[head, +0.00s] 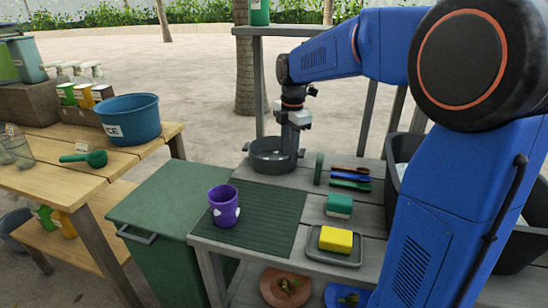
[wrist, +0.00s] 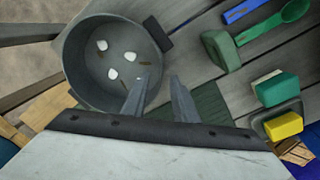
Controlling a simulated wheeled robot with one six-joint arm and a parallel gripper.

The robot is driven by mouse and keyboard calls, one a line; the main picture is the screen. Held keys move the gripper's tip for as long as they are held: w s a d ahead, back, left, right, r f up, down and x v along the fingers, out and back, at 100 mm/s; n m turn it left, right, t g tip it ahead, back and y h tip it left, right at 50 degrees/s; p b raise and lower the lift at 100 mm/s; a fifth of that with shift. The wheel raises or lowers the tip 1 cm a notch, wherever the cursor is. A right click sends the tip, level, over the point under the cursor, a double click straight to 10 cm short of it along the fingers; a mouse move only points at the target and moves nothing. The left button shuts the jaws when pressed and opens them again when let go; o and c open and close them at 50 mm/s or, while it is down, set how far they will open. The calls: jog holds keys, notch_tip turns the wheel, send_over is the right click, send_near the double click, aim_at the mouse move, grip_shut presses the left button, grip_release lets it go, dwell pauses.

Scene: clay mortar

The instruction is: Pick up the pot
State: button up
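The pot (head: 268,163) is round, dark grey and open-topped, standing upright on the grey wooden table below my wrist. In the wrist view the pot (wrist: 78,75) holds several white pieces and thin brown bits. A short dark handle-like block (wrist: 158,32) juts from its rim. My gripper (wrist: 160,78) is open, with its two fingers apart. The left finger overlaps the pot's inside and the right one appears outside its wall, so the rim lies between them in that picture. Whether they touch the pot cannot be told. In the head view the fingers are hidden at the pot.
Right of the pot lie a green brush (head: 319,168) and coloured utensils (head: 350,178). Nearer are a green-and-white sponge (head: 339,205), a tray (head: 331,257) with a yellow sponge (head: 336,239), and a purple cup (head: 223,207) on a green mat (head: 270,215).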

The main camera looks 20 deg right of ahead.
aim_at(287, 160)
notch_tip(287, 160, down, 4)
jog(key=shift+w+a+f, duration=0.1)
grip_shut()
dwell(0.4)
